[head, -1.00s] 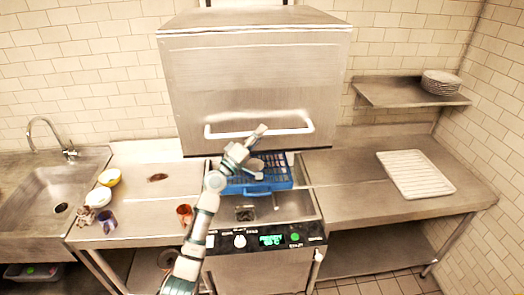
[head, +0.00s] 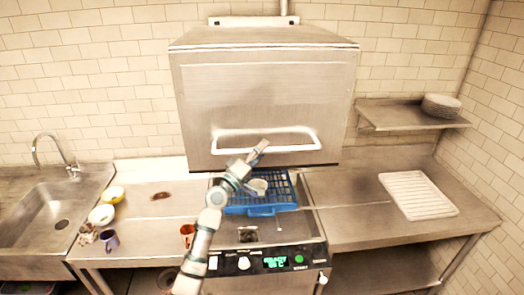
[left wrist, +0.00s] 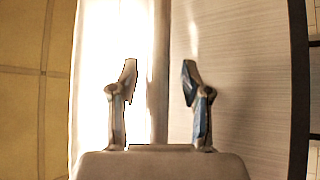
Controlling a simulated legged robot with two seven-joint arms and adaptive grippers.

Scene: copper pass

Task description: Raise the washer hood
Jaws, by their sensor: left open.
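The washer hood (head: 265,100) is a large brushed-steel box, standing raised, with a gap between its lower edge and the washer's base. Its white bar handle (head: 292,137) runs across the lower front. My left gripper (head: 261,147) is in front of the hood, overlapping the handle's middle in the head view; contact cannot be told. In the left wrist view the fingers (left wrist: 158,85) are apart, with a bright strip and brushed metal behind them. Nothing is visibly held. My right gripper is not in view.
Under the hood is a blue rack (head: 272,209) with dishes. The control panel (head: 270,262) is below it. Cups and bowls stand on the left counter (head: 150,208), beside the sink (head: 45,215). A white drying tray (head: 417,195) lies on the right counter; a shelf (head: 410,114) holds plates.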

